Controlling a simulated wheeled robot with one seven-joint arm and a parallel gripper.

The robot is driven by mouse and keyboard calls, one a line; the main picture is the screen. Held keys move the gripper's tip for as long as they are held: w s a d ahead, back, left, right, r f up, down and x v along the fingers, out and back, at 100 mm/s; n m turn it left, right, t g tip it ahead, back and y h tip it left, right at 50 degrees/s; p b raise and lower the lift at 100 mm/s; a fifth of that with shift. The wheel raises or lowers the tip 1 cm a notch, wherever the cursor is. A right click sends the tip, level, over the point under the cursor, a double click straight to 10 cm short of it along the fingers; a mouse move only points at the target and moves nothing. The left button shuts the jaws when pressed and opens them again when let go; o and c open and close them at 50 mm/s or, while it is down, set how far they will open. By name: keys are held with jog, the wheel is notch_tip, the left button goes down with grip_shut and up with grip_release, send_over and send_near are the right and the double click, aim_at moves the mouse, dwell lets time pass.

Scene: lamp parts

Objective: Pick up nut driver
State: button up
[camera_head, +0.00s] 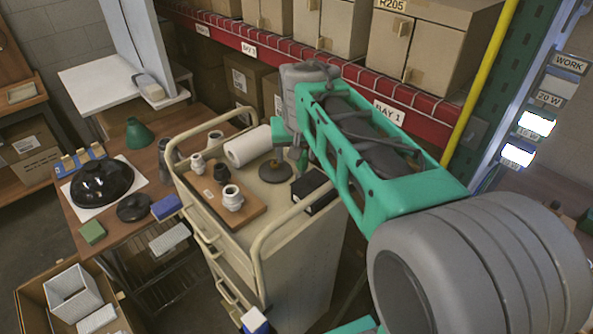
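I cannot pick out a nut driver with certainty in the head view. My gripper (292,155) hangs at the end of my green and grey arm, over the far right part of the cream cart (262,243). It is small here and partly hidden by the arm, so its opening and any contents cannot be made out. Close below it are a dark round disc with a short stem (275,172) and a black box (314,190) on the cart top.
A wooden board (222,205) with several white and dark fittings lies on the cart, beside a white roll (248,146). Raised rails edge the cart. A wooden table (120,228) with a black dome (102,182) stands left. Shelving with boxes (420,45) stands behind.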

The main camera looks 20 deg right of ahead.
jog(key=m+b, duration=0.2)
send_near(302, 159)
jog(key=w+f, duration=0.4)
jog(key=shift+g, duration=0.3)
jog(key=p+x, duration=0.1)
jog(key=x, duration=0.1)
jog(key=p+x, duration=0.1)
jog(key=x, duration=0.1)
jog(key=d+p+x, duration=0.1)
jog(key=x, duration=0.1)
jog(key=shift+s+f, duration=0.2)
jog(key=shift+s, duration=0.15)
jog(key=shift+w+f, duration=0.2)
jog(key=shift+f, duration=0.2)
jog(key=shift+h, duration=0.3)
jog(key=shift+c, duration=0.6)
jog(key=shift+r, duration=0.1)
grip_shut()
